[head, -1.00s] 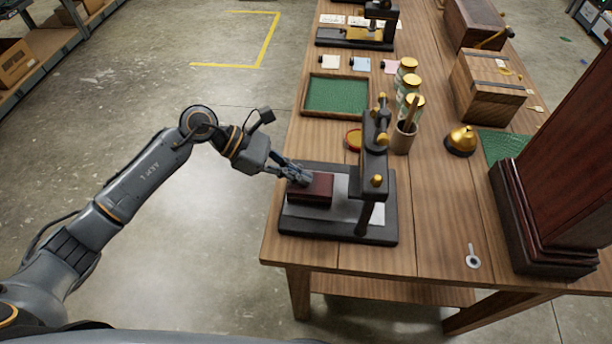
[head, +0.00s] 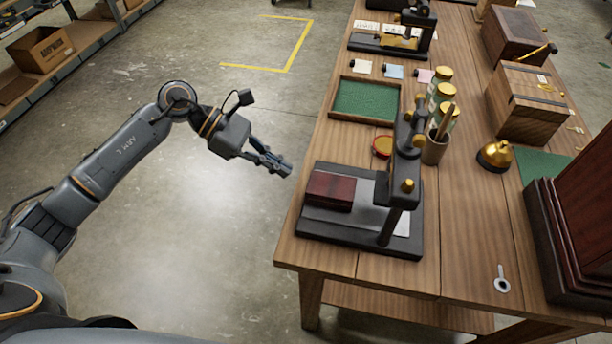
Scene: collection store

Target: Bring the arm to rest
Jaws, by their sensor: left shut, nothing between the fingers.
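My left arm reaches in from the left. Its gripper (head: 285,169) is shut and empty, in the air over the floor just left of the wooden table (head: 455,240). It is apart from the dark red block (head: 330,190), which sits on the base of the black press (head: 398,190) at the table's near left. My right gripper does not show in the head view.
A green-lined tray (head: 367,99), several jars, a brush cup (head: 435,148), a brass bell (head: 495,155) and a wooden box (head: 528,100) stand on the table. Shelving with a cardboard box (head: 40,49) is at far left. Floor between is clear.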

